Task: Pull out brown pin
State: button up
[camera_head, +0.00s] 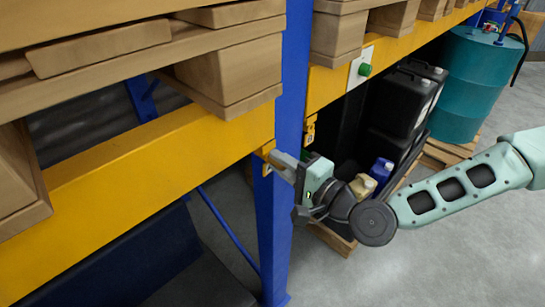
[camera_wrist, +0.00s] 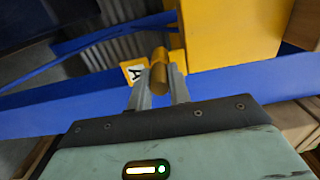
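The brown pin (camera_wrist: 159,72) sticks out toward me from the yellow bracket at the blue upright, beside a small plate marked "A" (camera_wrist: 133,71). My gripper (camera_wrist: 158,88) has one grey finger on each side of the pin, with no clear gap showing, so it looks shut on it. In the head view my gripper (camera_head: 276,160) reaches to the yellow bracket (camera_head: 266,151) on the upright. The pin is mostly hidden there by the fingers. The pin still sits at the bracket. How deep it goes is hidden.
The blue upright (camera_head: 271,215) and yellow beams (camera_head: 150,165) stand close to my gripper. A second yellow bracket (camera_head: 310,130) and a green button (camera_head: 365,70) are right of it. Black canisters (camera_head: 400,100) and a teal drum (camera_head: 475,85) stand behind my arm. Open floor lies front right.

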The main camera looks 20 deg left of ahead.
grip_shut()
jog(key=shift+s+d, duration=0.1)
jog(key=shift+d, duration=0.05)
jog(key=shift+v, duration=2.85)
